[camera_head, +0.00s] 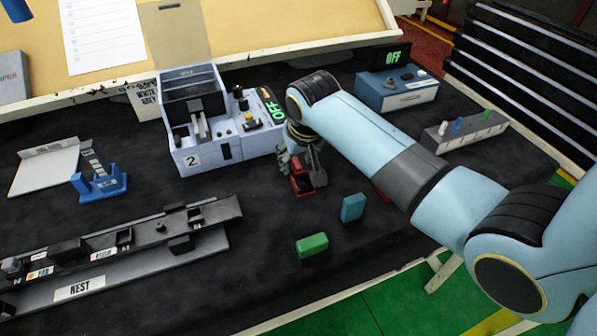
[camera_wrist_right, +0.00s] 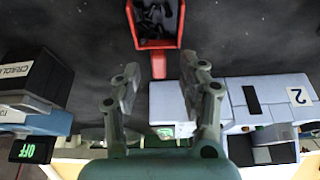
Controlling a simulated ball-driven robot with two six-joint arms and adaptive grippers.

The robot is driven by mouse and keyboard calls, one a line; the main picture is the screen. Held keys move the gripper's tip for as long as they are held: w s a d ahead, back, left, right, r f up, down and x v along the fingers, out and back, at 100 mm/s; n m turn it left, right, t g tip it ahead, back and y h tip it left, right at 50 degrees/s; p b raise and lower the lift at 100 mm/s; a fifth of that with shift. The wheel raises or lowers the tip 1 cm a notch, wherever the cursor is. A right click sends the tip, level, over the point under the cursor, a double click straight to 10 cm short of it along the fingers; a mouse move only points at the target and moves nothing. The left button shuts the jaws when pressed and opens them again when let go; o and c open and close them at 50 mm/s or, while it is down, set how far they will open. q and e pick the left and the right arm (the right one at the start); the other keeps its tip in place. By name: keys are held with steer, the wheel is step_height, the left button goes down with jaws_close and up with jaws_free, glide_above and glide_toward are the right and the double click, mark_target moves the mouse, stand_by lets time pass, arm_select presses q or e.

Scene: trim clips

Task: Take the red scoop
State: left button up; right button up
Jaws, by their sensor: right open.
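The red scoop (camera_head: 301,184) is on the dark mat near the middle of the head view, just in front of the machine marked 2, and my right arm partly covers it. In the right wrist view its red tray (camera_wrist_right: 155,43) shows at the top, with dark contents. My right gripper (camera_head: 304,153) is right at the scoop, fingers down. In the wrist view the open gripper (camera_wrist_right: 166,78) has its fingers apart, with a narrow red part near the right fingertip. I cannot tell whether they touch. My left gripper is out of view.
The machine marked 2 (camera_head: 200,158) stands close behind the gripper. A green block (camera_head: 312,245) and a teal block (camera_head: 353,208) lie in front. The nest rail (camera_head: 130,245) is at left. A blue box (camera_head: 396,92) with an OFF display stands at back right.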

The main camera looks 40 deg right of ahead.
steer(key=shift+x, duration=1.1)
steer(key=shift+w+d+f, duration=0.1)
steer(key=shift+f, duration=0.15)
steer(key=c, duration=0.4)
jaws_close()
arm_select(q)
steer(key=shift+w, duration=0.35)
arm_select(e)
steer(key=shift+r, duration=0.1)
